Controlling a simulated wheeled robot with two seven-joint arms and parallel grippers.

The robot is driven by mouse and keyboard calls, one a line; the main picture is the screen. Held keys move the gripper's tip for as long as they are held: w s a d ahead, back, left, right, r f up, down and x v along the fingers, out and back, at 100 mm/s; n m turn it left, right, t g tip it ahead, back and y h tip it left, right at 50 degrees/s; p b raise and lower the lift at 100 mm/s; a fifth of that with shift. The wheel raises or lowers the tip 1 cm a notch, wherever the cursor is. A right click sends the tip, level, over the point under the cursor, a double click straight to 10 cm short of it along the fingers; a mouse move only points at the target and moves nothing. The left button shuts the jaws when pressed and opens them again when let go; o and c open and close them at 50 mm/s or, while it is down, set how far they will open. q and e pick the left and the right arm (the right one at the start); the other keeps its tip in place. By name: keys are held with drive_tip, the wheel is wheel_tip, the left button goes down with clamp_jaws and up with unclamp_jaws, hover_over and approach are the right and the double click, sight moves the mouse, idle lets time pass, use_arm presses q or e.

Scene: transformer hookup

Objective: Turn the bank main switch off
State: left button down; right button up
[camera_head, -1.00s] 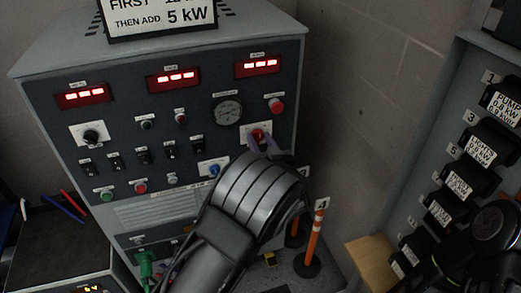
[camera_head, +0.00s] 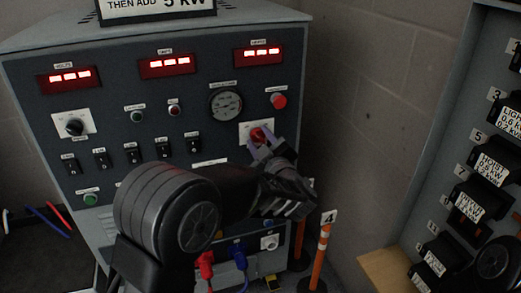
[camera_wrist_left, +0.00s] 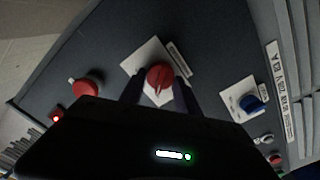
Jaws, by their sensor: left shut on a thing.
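A red rotary switch (camera_head: 259,135) sits on a white plate at the right side of the grey control panel (camera_head: 205,175). It also shows in the left wrist view (camera_wrist_left: 160,75), between the two dark fingers. My left gripper (camera_head: 262,145) is shut on this red switch, reaching it from below right. The label at the plate is too small to read. The switch's exact pointer position is hard to tell, partly hidden by the fingers. My right gripper does not show.
A red push button (camera_head: 278,100) and a round gauge (camera_head: 226,104) are close above the switch. A blue rotary knob (camera_wrist_left: 252,103) is on the same panel. An orange post (camera_head: 322,255) stands at right, and a rack of labelled black boxes (camera_head: 477,203) is farther right.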

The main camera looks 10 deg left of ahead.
use_arm(q)
drive_tip(key=shift+f+n+b, duration=0.1)
drive_tip(key=shift+n+b, duration=0.35)
drive_tip(key=shift+n, duration=0.05)
drive_tip(key=c, duration=0.9)
unclamp_jaws()
drive_tip(key=v, duration=0.7)
drive_tip(key=shift+s+d, duration=0.2)
drive_tip(key=shift+s, duration=0.15)
